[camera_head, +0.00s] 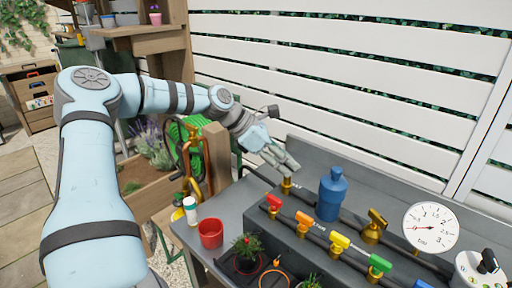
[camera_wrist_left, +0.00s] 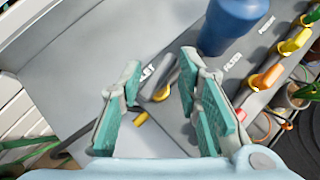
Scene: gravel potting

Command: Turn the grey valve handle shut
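In the head view my gripper hides the handle, and only a brass fitting (camera_head: 286,187) shows below the fingertips. My left gripper (camera_head: 288,164) is above the back left of the bench unit, pointing down to the right. In the wrist view its two teal-padded fingers (camera_wrist_left: 160,68) are apart, with the handle between them in the picture. I cannot tell whether they touch it. My right gripper is out of view.
A blue filter bottle (camera_head: 331,195) stands close right of the gripper. Red (camera_head: 272,203), orange (camera_head: 303,218), yellow (camera_head: 339,242) and green (camera_head: 379,264) handles line the front. A pressure gauge (camera_head: 431,227) is at right. A red pot (camera_head: 210,233) stands on the bench.

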